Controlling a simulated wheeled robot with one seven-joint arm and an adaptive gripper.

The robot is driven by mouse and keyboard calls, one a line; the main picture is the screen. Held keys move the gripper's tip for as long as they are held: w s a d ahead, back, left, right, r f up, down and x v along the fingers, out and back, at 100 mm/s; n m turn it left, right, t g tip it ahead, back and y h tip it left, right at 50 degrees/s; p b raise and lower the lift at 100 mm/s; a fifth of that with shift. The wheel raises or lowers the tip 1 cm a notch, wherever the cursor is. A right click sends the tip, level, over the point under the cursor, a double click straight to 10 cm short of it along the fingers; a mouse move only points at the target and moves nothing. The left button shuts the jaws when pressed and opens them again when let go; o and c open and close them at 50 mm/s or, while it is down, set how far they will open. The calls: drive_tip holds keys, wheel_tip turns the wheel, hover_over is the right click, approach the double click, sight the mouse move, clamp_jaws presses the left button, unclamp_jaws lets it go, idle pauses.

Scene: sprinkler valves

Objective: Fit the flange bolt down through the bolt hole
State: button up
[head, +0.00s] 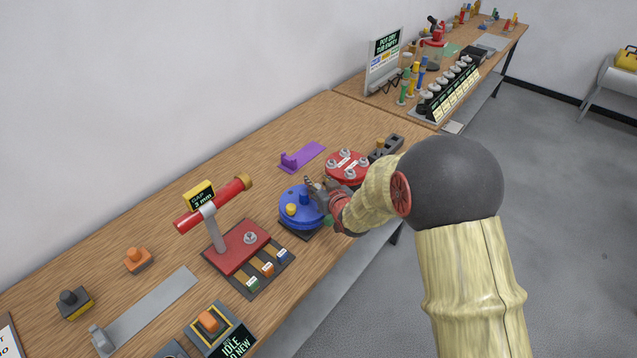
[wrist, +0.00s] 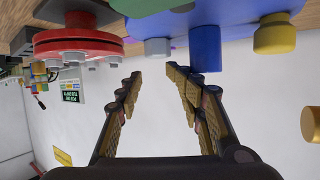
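In the head view a blue round flange (head: 298,215) stands on the wooden bench, with a yellow peg (head: 291,209) and a blue peg (head: 304,197) on top. My gripper (head: 316,184) is over its far right edge. In the wrist view my gripper (wrist: 152,72) is open, with nothing between its fingers. The blue peg (wrist: 205,50) is just beyond the right fingertip, the yellow peg (wrist: 274,38) is farther right, and a small grey peg (wrist: 157,47) shows beyond the gap. I cannot tell which piece is the flange bolt.
A red round flange (head: 347,167) with several grey bolts stands right behind my gripper; it also shows in the wrist view (wrist: 78,45). A purple bracket (head: 303,157) lies behind. A red clamp stand (head: 238,252) is to the left. Bare bench lies at the back left.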

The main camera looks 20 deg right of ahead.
drive_tip(key=shift+s, duration=0.15)
drive_tip(key=v, duration=1.1)
drive_tip(key=shift+s+r, duration=0.2)
drive_tip(key=shift+s, duration=0.1)
drive_tip(key=shift+r, duration=0.1)
